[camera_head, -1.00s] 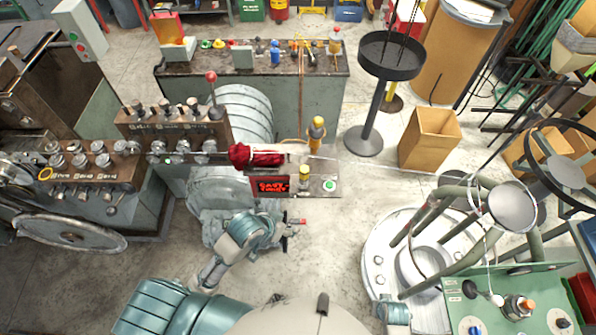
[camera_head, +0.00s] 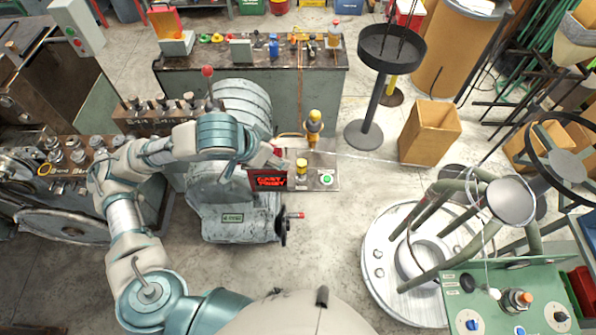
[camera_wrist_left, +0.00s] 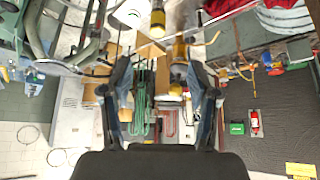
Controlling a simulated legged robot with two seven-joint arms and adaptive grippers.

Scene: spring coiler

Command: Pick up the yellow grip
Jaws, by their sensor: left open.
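A tall yellow grip (camera_head: 314,123) stands upright at the back of the grey machine's small panel in the head view. A shorter yellow knob (camera_head: 302,166) stands in front of it, near a green button; I cannot tell for sure which one the task names. My left gripper (camera_head: 280,156) is just left of both. In the left wrist view the open fingers (camera_wrist_left: 161,85) have nothing between their tips that I can see them touch. The tall yellow grip (camera_wrist_left: 179,52) shows beyond them, right of centre, and the knob (camera_wrist_left: 158,18) is higher. My right gripper is not seen.
The panel carries a red-lit sign (camera_head: 271,181). A thin wire runs right from it to the coiler (camera_head: 395,280). A workbench (camera_head: 225,66) with tools stands behind; a black round stand (camera_head: 378,100) is right.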

